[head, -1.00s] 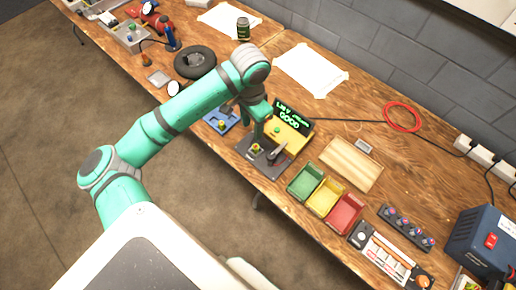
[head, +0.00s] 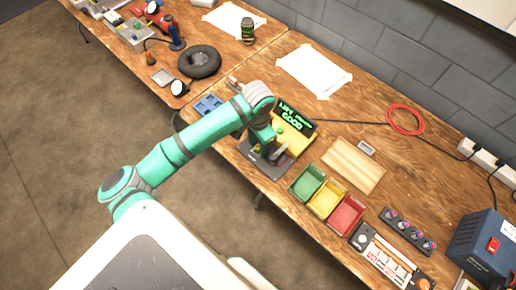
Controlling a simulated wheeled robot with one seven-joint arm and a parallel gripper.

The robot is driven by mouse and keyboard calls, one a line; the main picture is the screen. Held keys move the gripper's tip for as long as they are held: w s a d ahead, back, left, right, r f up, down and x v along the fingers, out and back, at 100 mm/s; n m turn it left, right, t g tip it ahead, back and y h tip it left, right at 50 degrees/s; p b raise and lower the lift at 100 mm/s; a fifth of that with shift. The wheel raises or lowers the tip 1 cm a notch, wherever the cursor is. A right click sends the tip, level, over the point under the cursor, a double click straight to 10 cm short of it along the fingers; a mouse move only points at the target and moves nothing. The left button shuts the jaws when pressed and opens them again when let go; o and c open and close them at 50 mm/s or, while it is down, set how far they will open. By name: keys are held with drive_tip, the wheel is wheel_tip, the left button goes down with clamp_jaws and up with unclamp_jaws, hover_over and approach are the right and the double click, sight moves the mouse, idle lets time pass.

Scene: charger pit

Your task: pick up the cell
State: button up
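A yellow tester (head: 297,140) with a green-lit screen ending in the word "GOOD" stands on the bench. A dark grey fixture (head: 271,171) sits in front of it, with a lever-like part standing up on its right side. My gripper (head: 261,148) points down over the fixture's left part. Its fingers are small and dark, so I cannot tell whether they are open or touch anything. I cannot make out the cell clearly, as my wrist and gripper cover that spot. A blue tray (head: 207,105) lies to the left, partly behind my arm.
Green (head: 306,183), yellow (head: 327,200) and red (head: 346,215) bins stand right of the fixture along the front edge. A wooden board (head: 354,165) lies behind them. A black tyre-like ring (head: 199,61) lies at the upper left. Bench around the red cable coil (head: 405,120) is clear.

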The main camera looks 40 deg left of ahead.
drive_tip(key=shift+f, duration=0.25)
clamp_jaws()
drive_tip(key=shift+r, duration=0.1)
